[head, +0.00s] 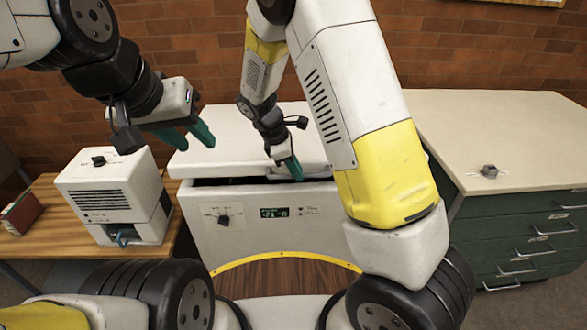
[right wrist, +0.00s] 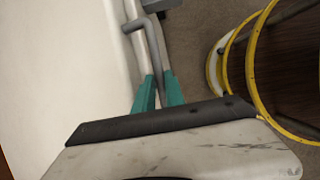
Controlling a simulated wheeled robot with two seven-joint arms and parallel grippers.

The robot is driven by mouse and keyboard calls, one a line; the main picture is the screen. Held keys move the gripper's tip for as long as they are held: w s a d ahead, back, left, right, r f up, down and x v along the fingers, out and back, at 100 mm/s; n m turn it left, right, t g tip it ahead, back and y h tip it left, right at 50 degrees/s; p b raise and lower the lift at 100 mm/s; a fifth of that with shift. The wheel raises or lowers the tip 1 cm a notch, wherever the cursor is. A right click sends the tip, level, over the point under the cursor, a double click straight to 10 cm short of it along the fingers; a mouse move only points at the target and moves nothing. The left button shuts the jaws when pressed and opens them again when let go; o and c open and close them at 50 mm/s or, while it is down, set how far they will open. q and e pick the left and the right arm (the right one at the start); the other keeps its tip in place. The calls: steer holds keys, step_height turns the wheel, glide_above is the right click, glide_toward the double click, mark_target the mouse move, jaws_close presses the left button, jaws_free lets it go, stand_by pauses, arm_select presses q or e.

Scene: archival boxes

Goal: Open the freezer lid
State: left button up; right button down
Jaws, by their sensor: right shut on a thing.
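The white chest freezer (head: 250,238) stands ahead, with a dial and a lit display on its front. Its white lid (head: 225,152) sits slightly raised, with a dark gap showing under its front edge. My right gripper (head: 290,170) is at the lid's front edge. In the right wrist view, its teal fingers (right wrist: 158,93) are shut on the grey bar handle (right wrist: 154,48) beside the white lid surface. My left gripper (head: 188,136) is open and empty, its fingers apart, above and left of the lid. The freezer's inside is hidden.
A wooden table (head: 40,243) at left holds a white device (head: 110,190) and a red box (head: 22,213). At right, a pale counter (head: 450,125) over green drawers (head: 530,238) bears a small grey object (head: 489,171). A brick wall (head: 190,40) stands behind the freezer.

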arm_select(q)
steer(key=shift+s, duration=0.15)
arm_select(e)
steer(key=w+r, duration=0.6)
steer(key=r, duration=0.7)
steer(key=w+r, duration=0.7)
steer(key=r, duration=0.6)
steer(key=shift+r, duration=0.3)
steer(key=shift+w+d, duration=0.1)
arm_select(q)
steer(key=shift+c, duration=0.3)
